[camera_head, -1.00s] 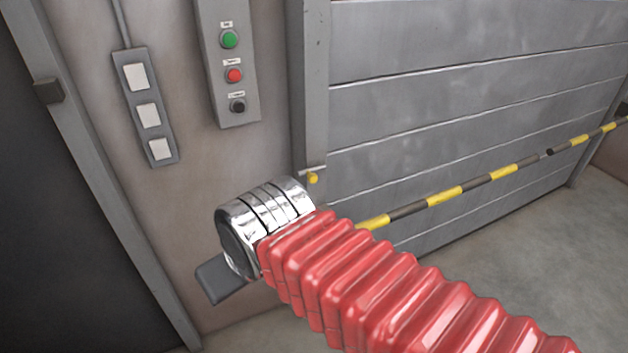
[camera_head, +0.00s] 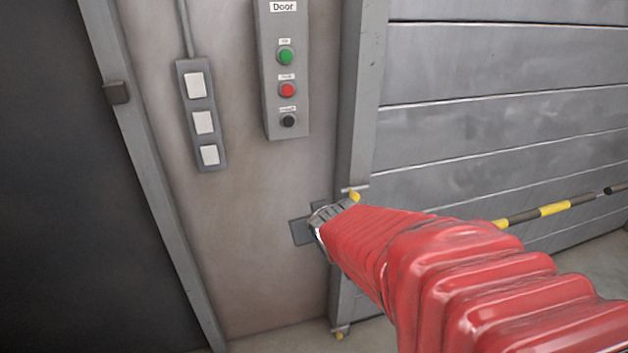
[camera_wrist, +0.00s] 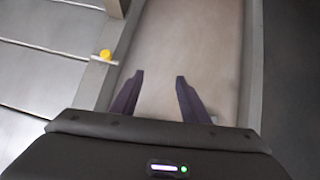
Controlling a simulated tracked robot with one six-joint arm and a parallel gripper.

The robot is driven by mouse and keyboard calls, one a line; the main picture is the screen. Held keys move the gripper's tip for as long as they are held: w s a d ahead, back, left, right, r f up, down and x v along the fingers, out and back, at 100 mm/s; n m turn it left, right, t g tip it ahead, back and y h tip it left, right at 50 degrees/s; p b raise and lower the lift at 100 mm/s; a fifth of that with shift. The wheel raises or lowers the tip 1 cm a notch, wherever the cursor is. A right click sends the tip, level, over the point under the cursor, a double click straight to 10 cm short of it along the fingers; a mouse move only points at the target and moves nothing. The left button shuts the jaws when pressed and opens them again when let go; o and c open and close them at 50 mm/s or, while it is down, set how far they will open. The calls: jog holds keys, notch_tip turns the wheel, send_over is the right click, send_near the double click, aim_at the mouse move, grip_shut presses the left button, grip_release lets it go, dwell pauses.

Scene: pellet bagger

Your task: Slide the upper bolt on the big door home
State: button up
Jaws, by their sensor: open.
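The big door (camera_head: 500,75) is grey and panelled, on the right of the head view. Its upper bolt (camera_head: 354,196) shows as a yellow knob by a pale bar on the door's left upright. In the wrist view the yellow knob (camera_wrist: 105,55) and bar are left of my jaws, clear of them. My gripper (camera_wrist: 160,78) is open, with two dark fingers apart and nothing between them; the plain wall shows behind. In the head view my red-sleeved arm reaches close to the bolt and mostly hides the gripper, leaving grey parts left of the knob.
A second yellow knob (camera_head: 339,335) sits low on the upright. A door control box (camera_head: 287,100) and a switch panel (camera_head: 202,115) are on the wall above. A yellow-black striped bar (camera_head: 555,209) crosses the big door. A dark opening (camera_head: 60,200) is at left.

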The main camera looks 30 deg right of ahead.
aim_at(356, 199)
jog(key=w+d+f+m+t+h, duration=0.1)
jog(key=d+f, duration=0.2)
jog(key=d, duration=0.2)
jog(key=w+d+f+t, duration=0.1)
jog(key=d+f+t, duration=0.15)
jog(key=d, duration=0.35)
jog(key=s+d+f+m+t, duration=0.3)
jog(key=s+d+t, duration=0.1)
jog(key=s, duration=0.3)
jog(key=shift+d+f, duration=0.35)
jog(key=shift+d, duration=0.25)
jog(key=shift+w+t, duration=0.2)
jog(key=shift+t, duration=0.05)
jog(key=x, duration=1.3)
jog(key=shift+w, duration=0.2)
grip_shut()
